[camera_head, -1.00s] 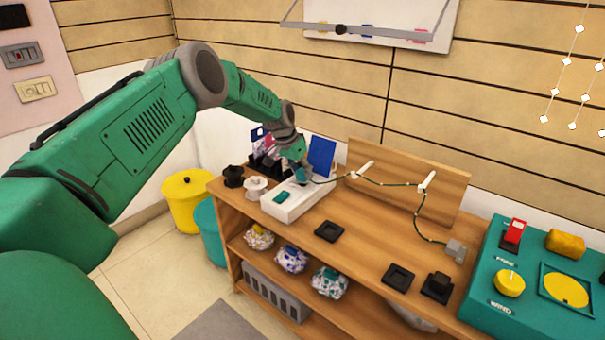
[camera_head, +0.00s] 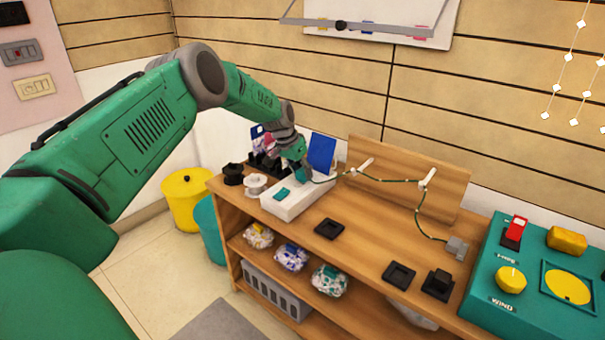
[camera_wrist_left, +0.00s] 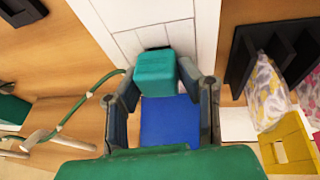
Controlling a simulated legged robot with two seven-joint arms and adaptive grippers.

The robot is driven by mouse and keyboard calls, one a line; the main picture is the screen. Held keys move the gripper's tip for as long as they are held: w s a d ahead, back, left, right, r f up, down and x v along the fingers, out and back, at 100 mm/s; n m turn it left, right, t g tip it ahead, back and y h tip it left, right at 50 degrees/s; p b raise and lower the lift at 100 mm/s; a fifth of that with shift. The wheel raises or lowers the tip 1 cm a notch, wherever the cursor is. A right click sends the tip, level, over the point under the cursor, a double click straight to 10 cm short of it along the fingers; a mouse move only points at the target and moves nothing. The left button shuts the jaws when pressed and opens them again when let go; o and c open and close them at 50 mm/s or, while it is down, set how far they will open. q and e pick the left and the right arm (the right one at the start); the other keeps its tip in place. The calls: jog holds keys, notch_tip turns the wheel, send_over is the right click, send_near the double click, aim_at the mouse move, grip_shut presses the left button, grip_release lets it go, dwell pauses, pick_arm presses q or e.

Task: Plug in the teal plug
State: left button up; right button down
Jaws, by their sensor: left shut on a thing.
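My left gripper (camera_head: 303,172) is at the far end of the white power strip (camera_head: 290,208) on the shelf top. It is shut on the teal plug (camera_wrist_left: 155,72), which sits between its fingertips in the left wrist view. The white strip (camera_wrist_left: 150,14) lies beyond the plug there. The plug hides its own contact side, so I cannot tell whether it is seated. A green cord (camera_head: 392,181) runs from the gripper over two white pegs to a grey block (camera_head: 456,247). A teal switch (camera_head: 282,195) is on the strip's near end. My right gripper is out of view.
A blue panel (camera_head: 322,152) stands behind the strip. Black and white spools (camera_head: 255,186) and a black rack are close to its left. An upright wooden board (camera_head: 440,195) carries the pegs. A teal control box (camera_head: 540,290) is at right. Shelf top by the black frame (camera_head: 329,229) is mostly clear.

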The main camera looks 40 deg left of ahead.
pick_arm(q)
jog(key=o, duration=1.3)
jog(key=shift+c, duration=0.2)
jog(key=shift+o, duration=0.4)
jog(key=o, duration=0.3)
jog(key=shift+o, duration=0.2)
jog(key=shift+r+p, duration=2.75)
jog(key=shift+r, duration=1)
jog(key=shift+c, duration=0.5)
